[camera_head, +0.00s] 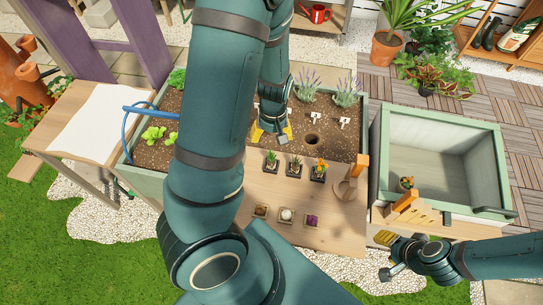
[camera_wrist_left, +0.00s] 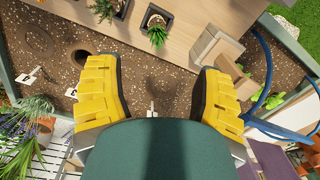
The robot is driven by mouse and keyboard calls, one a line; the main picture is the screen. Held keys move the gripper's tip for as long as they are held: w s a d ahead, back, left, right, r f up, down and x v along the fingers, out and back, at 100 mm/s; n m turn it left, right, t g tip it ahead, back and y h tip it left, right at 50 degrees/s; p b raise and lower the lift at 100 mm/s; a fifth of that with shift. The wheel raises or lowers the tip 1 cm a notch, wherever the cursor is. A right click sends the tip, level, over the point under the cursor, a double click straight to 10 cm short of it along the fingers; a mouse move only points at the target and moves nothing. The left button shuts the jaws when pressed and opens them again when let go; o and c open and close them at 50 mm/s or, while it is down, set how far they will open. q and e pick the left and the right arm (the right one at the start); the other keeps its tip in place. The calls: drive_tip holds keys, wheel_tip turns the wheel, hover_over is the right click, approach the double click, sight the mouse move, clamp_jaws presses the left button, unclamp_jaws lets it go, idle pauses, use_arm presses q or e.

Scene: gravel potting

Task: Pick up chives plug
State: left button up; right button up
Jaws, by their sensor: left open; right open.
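Three small black pots stand in a row on the wooden ledge: a left one with narrow green leaves (camera_head: 271,160), a middle one with thin leaves (camera_head: 295,166) and a right one with an orange flower (camera_head: 319,171). Which holds the chives plug I cannot tell for sure. In the left wrist view, a spiky green plug (camera_wrist_left: 156,28) and another pot (camera_wrist_left: 107,9) show near the top edge. My left gripper (camera_head: 272,135) is open and empty over the soil, just behind the left pot and apart from it. My right gripper (camera_head: 386,255) is open and empty at lower right.
The planter soil has a dark hole (camera_head: 312,139), white labels, lettuce (camera_head: 153,133) and lavender (camera_head: 345,92). Small square boxes (camera_head: 286,215) stand on the ledge. A wooden post (camera_head: 357,165), a blue hoop (camera_head: 128,130) and a pale green bin (camera_head: 480,135) stand nearby.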

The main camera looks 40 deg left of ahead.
use_arm(q)
drive_tip(key=b, duration=0.2)
hover_over(272, 161)
drive_tip(key=f, duration=0.7)
drive_tip(key=shift+a+f, duration=0.2)
drive_tip(key=shift+a, duration=0.15)
drive_tip(key=shift+w+d+f+b, duration=0.1)
drive_tip(key=shift+f+b, duration=0.35)
drive_tip(key=shift+f, duration=1.1)
drive_tip(key=shift+d+f+b, duration=0.1)
drive_tip(key=shift+f+b, duration=0.3)
drive_tip(key=shift+f, duration=1.15)
drive_tip(key=c, duration=0.8)
